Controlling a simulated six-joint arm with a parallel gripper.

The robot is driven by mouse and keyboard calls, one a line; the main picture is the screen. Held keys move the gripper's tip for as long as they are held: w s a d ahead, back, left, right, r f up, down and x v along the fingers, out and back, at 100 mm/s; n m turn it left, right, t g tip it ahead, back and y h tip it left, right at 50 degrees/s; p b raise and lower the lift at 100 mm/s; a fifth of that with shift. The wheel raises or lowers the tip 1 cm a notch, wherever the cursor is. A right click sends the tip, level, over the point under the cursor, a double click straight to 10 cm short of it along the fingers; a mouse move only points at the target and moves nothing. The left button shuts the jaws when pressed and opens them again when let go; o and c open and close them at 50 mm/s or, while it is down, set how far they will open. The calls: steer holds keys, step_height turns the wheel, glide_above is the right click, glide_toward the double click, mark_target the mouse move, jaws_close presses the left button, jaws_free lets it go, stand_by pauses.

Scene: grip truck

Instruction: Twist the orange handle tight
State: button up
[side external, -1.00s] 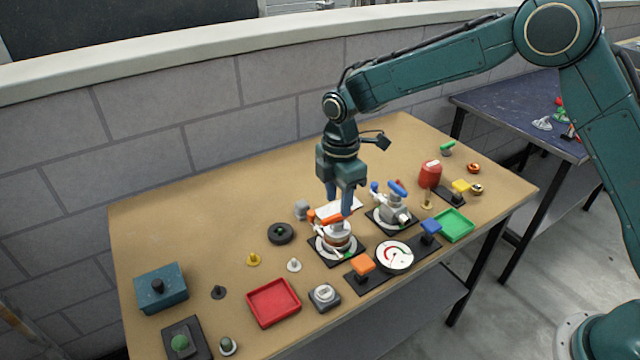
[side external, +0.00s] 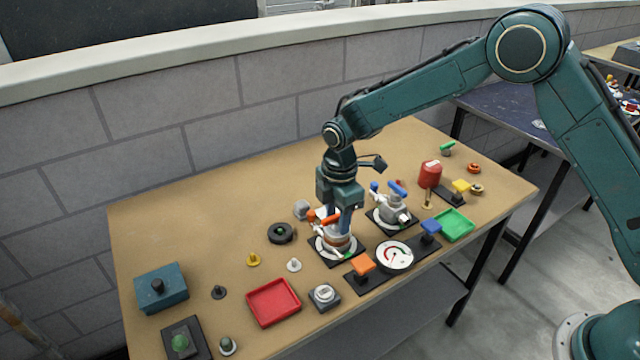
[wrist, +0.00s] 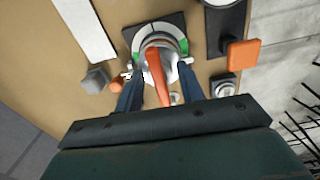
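The orange handle (side external: 331,219) sits on top of a round metal fitting on a black base plate (side external: 322,256), near the table's middle. In the wrist view the orange handle (wrist: 156,76) runs lengthwise between my two fingers, over a white dial with green marks. My gripper (side external: 340,228) points down over the fitting. In the wrist view my gripper (wrist: 159,82) is open, with one dark finger on each side of the handle and a visible gap on both sides. The fingertips' exact height beside the handle is hard to tell.
A similar fitting with a blue handle (side external: 397,188) stands close at the right. A round gauge (side external: 394,256) and an orange square knob (side external: 362,264) are in front. A red tray (side external: 273,302) and a green tray (side external: 454,225) lie farther off. The table's back left is clear.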

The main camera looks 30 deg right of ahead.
steer(key=c, duration=0.6)
steer(key=shift+o, duration=0.2)
steer(key=shift+m, duration=0.3)
steer(key=shift+m, duration=0.9)
